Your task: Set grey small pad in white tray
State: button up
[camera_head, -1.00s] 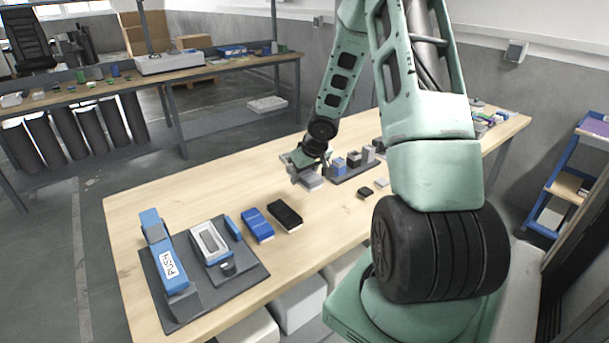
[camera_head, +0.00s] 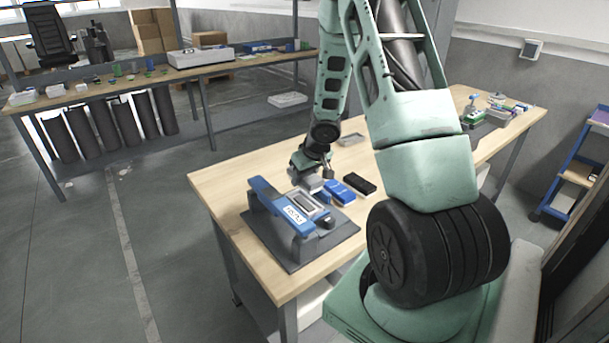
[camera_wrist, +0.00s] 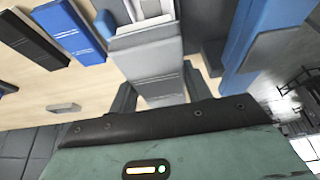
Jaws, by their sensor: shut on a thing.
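My gripper (camera_head: 314,174) is shut on a grey pad (camera_wrist: 150,68), which shows between the fingers in the wrist view. The white tray (camera_head: 316,208) is part of a dark fixture on the table, in front of the gripper in the head view. In the wrist view the white tray (camera_wrist: 122,29) lies just beyond the pad, which overlaps it in the picture. I cannot tell whether the pad touches the tray. In the head view the gripper partly hides the pad and the tray's far end.
The fixture has a blue arm labelled PUSH (camera_head: 296,215) beside the tray. A blue block (camera_head: 337,191) and a black block (camera_head: 361,184) lie right of the gripper. A small grey piece (camera_wrist: 62,107) lies on bare wood in the wrist view.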

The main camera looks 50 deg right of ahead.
jog(key=shift+w+a+f, duration=0.1)
jog(key=shift+a+f, duration=0.1)
notch_tip(320, 180, down, 4)
jog(key=b, duration=0.5)
jog(key=shift+f+b, duration=0.55)
jog(key=shift+f, duration=0.1)
jog(key=shift+f, duration=0.3)
dwell(1.1)
jog(key=shift+r+p, duration=0.15)
jog(key=shift+p, duration=0.15)
jog(key=shift+r+p, duration=2.4)
jog(key=shift+p, duration=0.3)
